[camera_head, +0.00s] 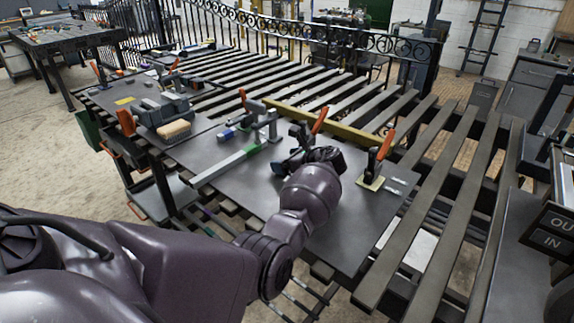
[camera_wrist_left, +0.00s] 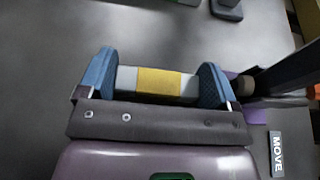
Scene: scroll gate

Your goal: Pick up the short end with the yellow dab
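The short grey end with the yellow dab (camera_wrist_left: 158,83) lies crosswise between the two blue fingertips of my left gripper (camera_wrist_left: 156,82). It fills the space between the fingers, with no gap visible at either side. The yellow dab faces the camera near its middle. In the head view, my left gripper (camera_head: 304,158) is low over the dark worktable, and my own wrist hides most of it and the short end. Whether the short end touches the tabletop is unclear. My right gripper is not in view.
Orange-handled clamps (camera_head: 382,148) stand on the worktable (camera_head: 340,235). A long bar with a green stretch (camera_head: 237,160) lies left of my gripper. A MOVE label (camera_wrist_left: 277,154) is at the right in the wrist view. An OUT/IN sign (camera_head: 553,230) is at far right.

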